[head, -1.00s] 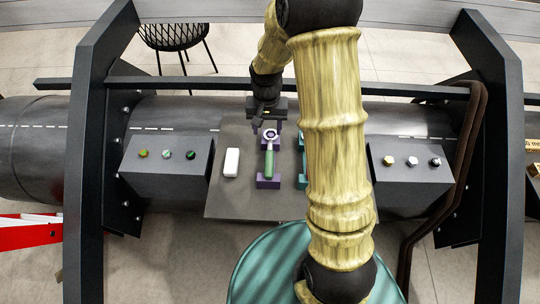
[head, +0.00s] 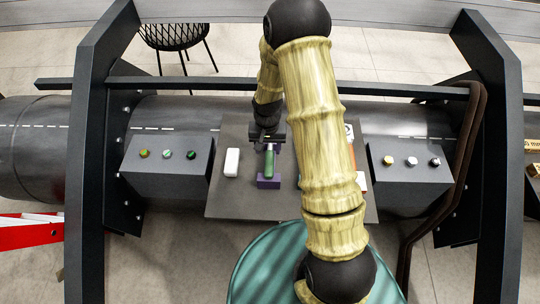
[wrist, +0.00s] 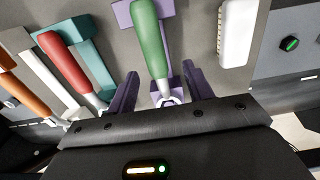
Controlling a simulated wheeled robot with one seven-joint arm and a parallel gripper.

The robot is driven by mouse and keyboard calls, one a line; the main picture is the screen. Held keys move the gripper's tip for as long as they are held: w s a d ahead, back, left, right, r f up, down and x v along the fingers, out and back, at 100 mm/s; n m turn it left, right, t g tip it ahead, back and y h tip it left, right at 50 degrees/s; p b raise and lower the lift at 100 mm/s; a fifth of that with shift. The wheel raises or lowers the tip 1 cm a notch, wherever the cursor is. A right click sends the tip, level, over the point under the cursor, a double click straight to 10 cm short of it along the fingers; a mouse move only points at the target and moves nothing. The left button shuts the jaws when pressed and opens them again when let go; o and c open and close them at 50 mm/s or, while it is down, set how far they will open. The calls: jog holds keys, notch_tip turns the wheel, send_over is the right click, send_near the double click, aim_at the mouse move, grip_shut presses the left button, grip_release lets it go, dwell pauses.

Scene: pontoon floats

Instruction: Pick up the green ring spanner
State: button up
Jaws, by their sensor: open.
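The green ring spanner (head: 269,163) lies on a purple holder (head: 269,182) on the grey board. In the wrist view its green handle (wrist: 151,38) points away from my gripper, and its metal shank runs down between the fingers. My gripper (wrist: 160,72) is open, with one purple finger on each side of the shank and visible gaps to both. In the head view my gripper (head: 268,142) covers the spanner's far end. I cannot tell how high the fingers are above the board.
A red-handled tool (wrist: 66,63) lies on a teal holder (wrist: 93,48) beside the spanner, with an orange-handled tool (wrist: 25,94) farther left. A white block (head: 232,161) lies on the spanner's other side. Button boxes (head: 167,166) flank the grey board (head: 232,203).

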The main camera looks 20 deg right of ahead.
aim_at(270, 156)
jog(key=shift+s+d+f+p, duration=0.15)
jog(key=shift+f+p, duration=0.1)
jog(key=shift+f, duration=1.05)
jog(key=shift+w+d+f+p, duration=0.1)
jog(key=shift+d+f+p, duration=0.1)
jog(key=shift+f, duration=1.1)
grip_shut()
